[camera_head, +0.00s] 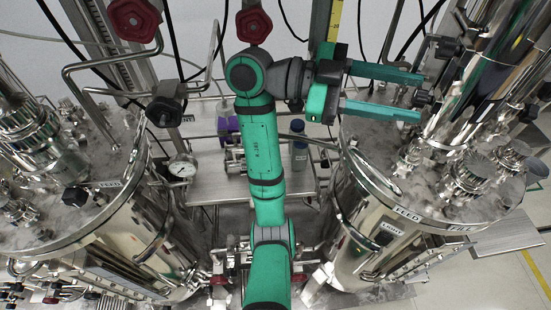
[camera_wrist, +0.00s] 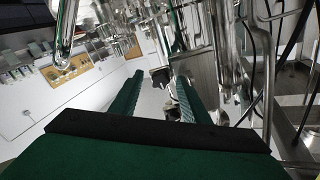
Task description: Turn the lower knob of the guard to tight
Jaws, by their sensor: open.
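My gripper (camera_head: 421,97) is green and reaches right from the wrist in the head view, its two long fingers wide apart. A black knob (camera_head: 424,98), the lower of two beside the polished steel column (camera_head: 480,95), shows between the fingertips. I cannot tell its depth relative to them, or whether it touches a finger. The upper black knob (camera_head: 446,47) sits above the upper finger. In the wrist view my gripper (camera_wrist: 160,77) is also open, with a dark knob-like part (camera_wrist: 160,75) between the fingertips. The guard's outline is not clear.
A steel vessel (camera_head: 365,225) labelled FEED and FILL stands below the fingers, its lid crowded with fittings. Another vessel (camera_head: 150,235) with a gauge (camera_head: 182,167) stands left. A shelf (camera_head: 210,185) holds bottles between them. Red knobs (camera_head: 254,25) hang near my arm.

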